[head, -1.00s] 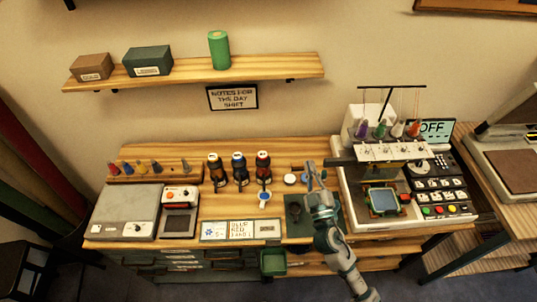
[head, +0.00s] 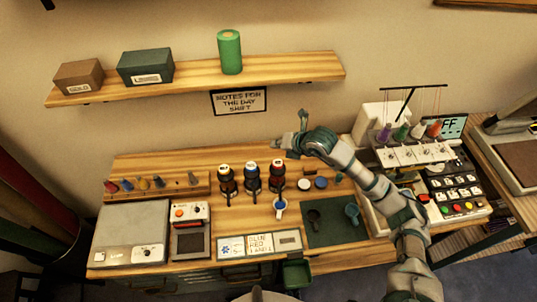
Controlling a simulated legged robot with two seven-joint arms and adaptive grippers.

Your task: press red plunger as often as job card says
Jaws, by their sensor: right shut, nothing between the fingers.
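Three dark dispensers stand in a row at the middle of the table. The rightmost one (head: 277,178) has a reddish band and a pale top; the middle one (head: 252,180) looks bluish and the left one (head: 227,182) orange-brown. I cannot clearly make out which part is the red plunger. A blue cup (head: 279,207) stands in front of the rightmost dispenser. My left gripper is out of view.
A green mat (head: 335,234) with a dark scoop (head: 314,218) and a blue scoop (head: 352,212) lies right of the cup. A white lid (head: 305,184) and a blue lid (head: 321,182) lie behind it. The embroidery machine (head: 410,155) stands right; my right arm crosses its front.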

